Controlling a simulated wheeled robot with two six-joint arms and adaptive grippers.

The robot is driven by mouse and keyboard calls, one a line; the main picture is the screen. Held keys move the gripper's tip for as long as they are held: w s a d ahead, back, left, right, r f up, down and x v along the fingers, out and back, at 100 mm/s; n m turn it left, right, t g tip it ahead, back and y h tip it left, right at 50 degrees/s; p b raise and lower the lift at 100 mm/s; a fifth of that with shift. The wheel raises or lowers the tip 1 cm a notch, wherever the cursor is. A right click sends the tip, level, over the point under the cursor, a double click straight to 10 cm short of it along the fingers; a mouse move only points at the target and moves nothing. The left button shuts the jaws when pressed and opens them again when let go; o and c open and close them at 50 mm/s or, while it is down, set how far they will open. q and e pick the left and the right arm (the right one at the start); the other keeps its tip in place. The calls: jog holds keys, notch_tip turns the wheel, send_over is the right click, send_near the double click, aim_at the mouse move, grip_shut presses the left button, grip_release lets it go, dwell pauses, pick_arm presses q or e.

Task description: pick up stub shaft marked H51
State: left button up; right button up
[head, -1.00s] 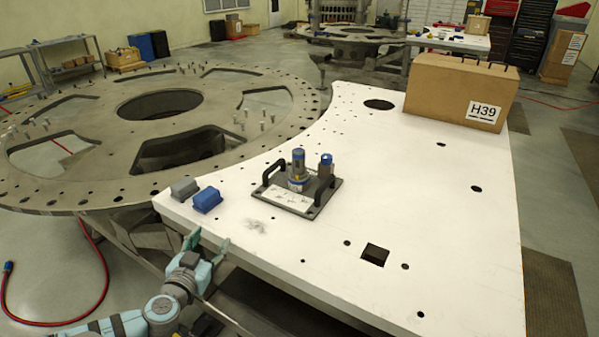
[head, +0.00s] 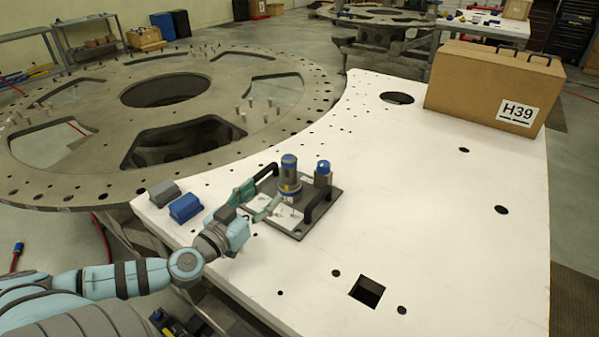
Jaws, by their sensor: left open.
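A dark base plate (head: 322,205) with two black handles lies on the white table. A taller grey shaft with a blue top and blue band (head: 289,180) stands upright on it. A shorter grey piece with a blue cap (head: 322,173) stands just to its right. No H51 mark is readable on either. My left gripper (head: 262,198) is open and empty, its greenish fingers at the left side of the base plate, left of and close to the taller shaft. I cannot tell whether they touch the plate or handle. My right gripper is not in view.
A grey block (head: 163,193) and a blue block (head: 185,208) lie at the table's left edge. A cardboard box marked H39 (head: 480,85) stands at the back right. The white table (head: 420,190) has holes and a square cutout (head: 367,291); its right part is clear.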

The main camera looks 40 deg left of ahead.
aim_at(285, 173)
pick_arm(q)
jog(key=w+b, duration=0.2)
jog(key=w, duration=0.1)
jog(key=shift+w+a+f+b, duration=0.1)
jog(key=shift+a+f+b, duration=0.05)
jog(key=shift+b, duration=0.2)
jog(key=w+p, duration=0.1)
jog(key=w, duration=0.1)
jog(key=w+p, duration=0.1)
jog(key=w, duration=0.2)
jog(key=w+p, duration=0.1)
jog(key=w, duration=0.2)
jog(key=shift+w+a+r+p, duration=0.2)
jog(key=shift+a+r+p, duration=0.1)
jog(key=shift+r, duration=0.1)
jog(key=shift+w+f, duration=0.1)
jog(key=shift+w, duration=0.2)
jog(key=shift+c, duration=0.8)
grip_shut()
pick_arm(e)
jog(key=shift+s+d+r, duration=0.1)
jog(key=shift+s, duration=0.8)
